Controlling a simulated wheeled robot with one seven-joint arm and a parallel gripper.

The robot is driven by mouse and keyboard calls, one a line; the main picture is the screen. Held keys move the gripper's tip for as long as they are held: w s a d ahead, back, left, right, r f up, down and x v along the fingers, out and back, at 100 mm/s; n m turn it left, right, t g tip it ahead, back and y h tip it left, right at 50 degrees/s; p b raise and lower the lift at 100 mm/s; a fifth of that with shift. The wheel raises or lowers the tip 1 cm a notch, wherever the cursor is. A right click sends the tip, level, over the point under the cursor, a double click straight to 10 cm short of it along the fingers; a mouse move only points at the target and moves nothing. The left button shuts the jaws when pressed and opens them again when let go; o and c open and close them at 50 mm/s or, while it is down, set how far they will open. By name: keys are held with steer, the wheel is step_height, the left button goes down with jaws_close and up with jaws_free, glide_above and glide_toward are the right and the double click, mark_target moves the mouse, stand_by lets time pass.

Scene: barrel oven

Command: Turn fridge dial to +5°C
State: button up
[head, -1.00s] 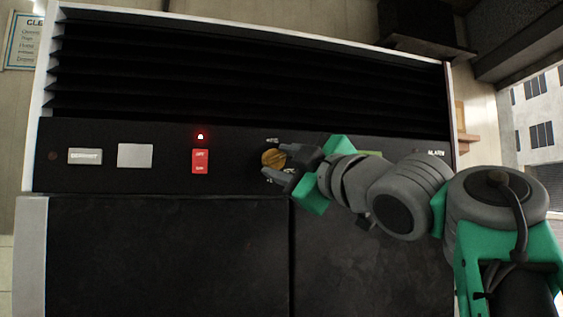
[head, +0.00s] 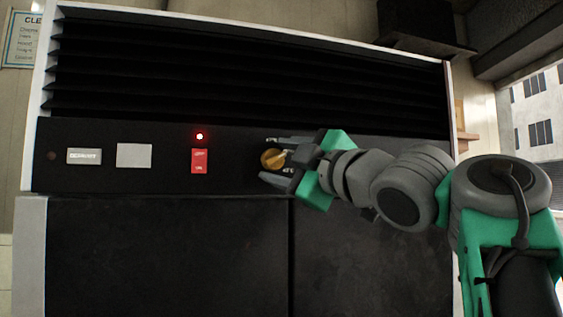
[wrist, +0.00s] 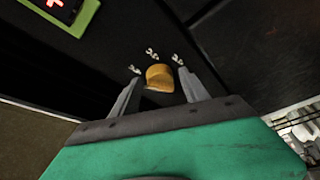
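The fridge dial (head: 272,159) is a yellow-orange knob on the dark control panel, with small white temperature marks around it. In the wrist view the dial (wrist: 159,77) sits between the two fingers of my gripper (wrist: 155,88), with a gap on both sides. The marks around it are too small to read surely there. My gripper (head: 277,160) is open around the dial in the head view, one finger above it and one below. Part of the dial's surround is hidden by the fingers.
Left of the dial on the panel (head: 110,130) are a red switch (head: 199,161) under a lit red light (head: 199,136), a blank white plate (head: 134,155) and a labelled white button (head: 84,156). Black louvres (head: 240,70) run above. A green-framed display (wrist: 66,12) shows in the wrist view.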

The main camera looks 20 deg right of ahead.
steer(key=shift+o, duration=0.3)
steer(key=shift+d, duration=0.15)
steer(key=shift+s+d+f, duration=0.15)
steer(key=shift+s, duration=0.2)
steer(key=b+v, duration=0.2)
steer(key=v, duration=0.5)
